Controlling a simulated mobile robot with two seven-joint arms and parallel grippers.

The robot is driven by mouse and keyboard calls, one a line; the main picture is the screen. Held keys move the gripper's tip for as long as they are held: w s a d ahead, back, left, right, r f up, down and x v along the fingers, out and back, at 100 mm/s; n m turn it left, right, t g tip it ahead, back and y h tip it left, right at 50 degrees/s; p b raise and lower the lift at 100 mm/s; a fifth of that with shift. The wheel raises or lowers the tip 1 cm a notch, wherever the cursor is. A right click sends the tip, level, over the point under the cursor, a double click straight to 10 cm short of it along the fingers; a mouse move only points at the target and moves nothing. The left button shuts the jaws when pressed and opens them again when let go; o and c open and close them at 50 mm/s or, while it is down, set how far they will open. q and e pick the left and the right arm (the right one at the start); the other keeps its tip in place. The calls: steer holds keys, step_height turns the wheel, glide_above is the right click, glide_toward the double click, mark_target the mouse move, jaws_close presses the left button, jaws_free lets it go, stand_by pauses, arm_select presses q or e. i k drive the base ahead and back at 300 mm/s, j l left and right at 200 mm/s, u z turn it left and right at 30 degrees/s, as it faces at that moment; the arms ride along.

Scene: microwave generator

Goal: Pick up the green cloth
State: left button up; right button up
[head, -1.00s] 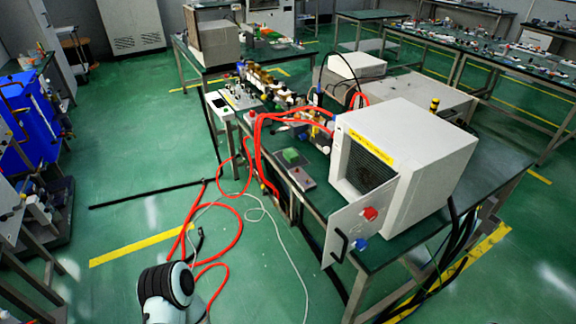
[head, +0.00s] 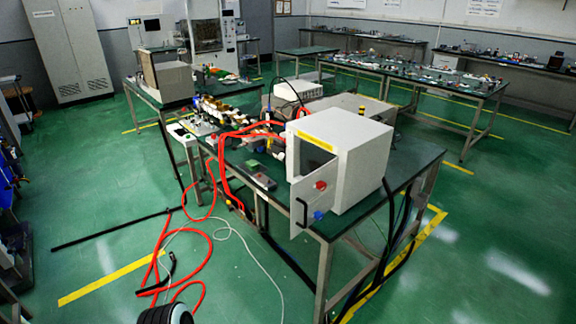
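A small green item (head: 252,164), which may be the green cloth, lies on the near workbench (head: 414,165) by its left edge, left of the white box-shaped oven. It is too small to tell its material or folds. Neither of my grippers is in view. Only a dark rounded part of my own arm shows at the bottom edge, well below the bench.
The white oven (head: 352,158) has its door (head: 307,205) open toward the front left. Red hoses (head: 205,240) and a pale cable trail over the floor left of the bench. A black bar (head: 110,230) lies there too. The green floor at left is mostly clear.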

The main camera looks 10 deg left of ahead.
mark_target(252, 164)
steer(key=j+z, duration=0.1)
steer(key=z, duration=0.25)
steer(key=i+j+z, duration=0.1)
steer(key=z, duration=0.3)
steer(key=j+z, duration=0.15)
steer(key=z, duration=0.2)
steer(key=i+j, duration=0.1)
steer(key=j, duration=0.5)
steer(key=i+j, duration=0.1)
steer(key=j, duration=0.55)
steer(key=i+j, duration=0.1)
steer(key=j, duration=0.5)
steer(key=i+j, duration=0.1)
steer(key=j, duration=0.55)
steer(key=i+j, duration=0.1)
steer(key=j, duration=0.5)
steer(key=i+j, duration=0.1)
steer(key=j, duration=0.5)
steer(key=i+j, duration=0.1)
steer(key=j, duration=0.55)
